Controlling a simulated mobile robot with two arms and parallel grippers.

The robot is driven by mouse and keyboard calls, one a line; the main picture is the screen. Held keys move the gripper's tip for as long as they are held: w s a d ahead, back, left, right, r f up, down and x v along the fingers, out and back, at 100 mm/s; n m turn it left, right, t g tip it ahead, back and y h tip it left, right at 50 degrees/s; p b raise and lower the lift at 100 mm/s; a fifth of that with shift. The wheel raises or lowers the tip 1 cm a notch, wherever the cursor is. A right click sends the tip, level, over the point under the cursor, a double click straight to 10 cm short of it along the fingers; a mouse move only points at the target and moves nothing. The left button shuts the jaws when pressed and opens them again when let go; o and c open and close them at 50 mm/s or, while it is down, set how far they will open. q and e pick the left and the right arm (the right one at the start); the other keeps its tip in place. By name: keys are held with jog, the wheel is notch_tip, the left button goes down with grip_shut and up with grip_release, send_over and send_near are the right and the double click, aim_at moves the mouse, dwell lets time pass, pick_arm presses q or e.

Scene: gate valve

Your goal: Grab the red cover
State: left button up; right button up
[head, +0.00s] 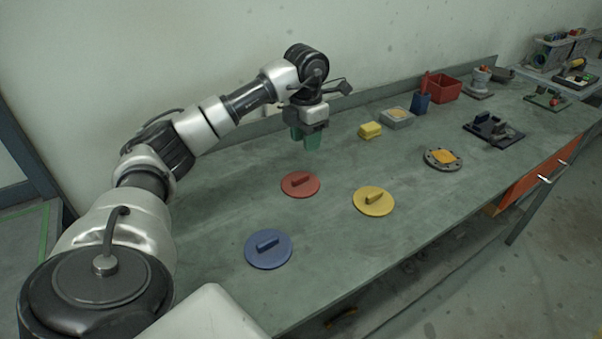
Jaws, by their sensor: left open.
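The red cover (300,185) is a flat round disc with a raised bar handle, lying on the green-grey workbench (225,215). A yellow cover (373,201) of the same kind lies to its right and a blue cover (268,249) lies nearer to me. My left gripper (307,140) has green fingers pointing down. It is open, above the bench and beyond the red cover in the picture, apart from it. The gap between its fingers is hard to see from here. My right gripper is not in view.
A small yellow block (370,130), a grey box (397,117), a red bin (443,88) and a round flange (443,160) stand farther right. The wall runs behind the bench. The bench is clear around the three covers.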

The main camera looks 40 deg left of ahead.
pick_arm(q)
send_over(307, 173)
jog(key=s, duration=0.1)
notch_tip(307, 173, down, 5)
jog(key=shift+d+f, duration=0.1)
jog(key=shift+f, duration=0.1)
jog(key=f, duration=0.2)
jog(key=f+p, duration=0.1)
jog(key=w+f, duration=0.1)
jog(key=f, duration=0.1)
jog(key=shift+f, duration=0.3)
jog(key=shift+c, duration=0.4)
grip_shut()
